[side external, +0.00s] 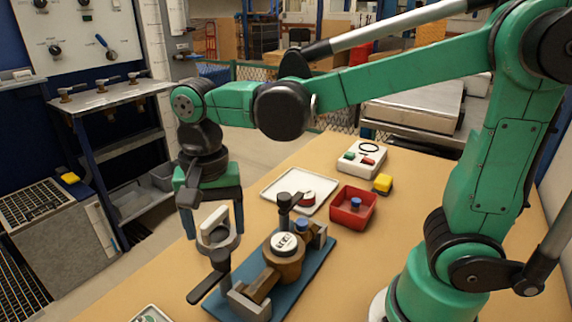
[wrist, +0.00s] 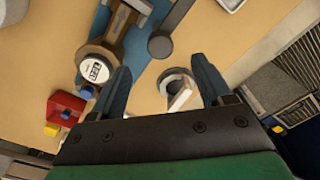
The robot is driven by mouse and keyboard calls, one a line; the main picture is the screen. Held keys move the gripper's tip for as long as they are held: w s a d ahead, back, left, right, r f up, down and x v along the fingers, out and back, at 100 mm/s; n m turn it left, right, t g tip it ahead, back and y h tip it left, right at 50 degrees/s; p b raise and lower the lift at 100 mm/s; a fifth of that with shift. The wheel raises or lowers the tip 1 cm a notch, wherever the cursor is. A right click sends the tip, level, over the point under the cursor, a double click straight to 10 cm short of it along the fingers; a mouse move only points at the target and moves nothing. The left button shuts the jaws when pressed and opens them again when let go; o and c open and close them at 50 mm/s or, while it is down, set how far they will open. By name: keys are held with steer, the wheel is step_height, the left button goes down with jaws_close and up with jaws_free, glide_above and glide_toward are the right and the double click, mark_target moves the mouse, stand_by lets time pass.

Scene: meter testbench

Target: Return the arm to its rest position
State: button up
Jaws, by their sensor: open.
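My gripper (side external: 215,235) is open, pointing down left of the meter fixture in the side view. In the wrist view its two fingers (wrist: 160,64) stand wide apart. A grey ring-shaped piece with a white block (wrist: 178,92) shows between them, and neither finger visibly closes on it. It also shows in the side view (side external: 216,232); I cannot tell its height relative to the fingertips. The brown meter with a white dial (side external: 286,246) sits on a blue base plate (side external: 318,262), right of my gripper. A black-handled lever (side external: 208,286) is at the plate's left end.
A red bin (side external: 354,220) holding a blue piece, a yellow block (side external: 382,184), a white tray (side external: 272,186) with a red-sided round part, and a white button box (side external: 375,160) lie behind the meter. Left of the bench stands a shelf cart (side external: 108,97).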

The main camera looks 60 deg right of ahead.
steer(key=d+n+t, duration=0.2)
steer(key=s+d+n+t, duration=0.1)
steer(key=d+n+t, duration=0.1)
steer(key=d+n, duration=0.1)
steer(key=s+d+n+t, duration=0.1)
steer(key=d+n+t, duration=0.1)
steer(key=shift+s+d+n, duration=0.1)
steer(key=shift+d+n, duration=0.2)
steer(key=shift+s+d+f+n+t, duration=0.1)
steer(key=shift+d+n+t, duration=0.35)
steer(key=shift+n, duration=0.25)
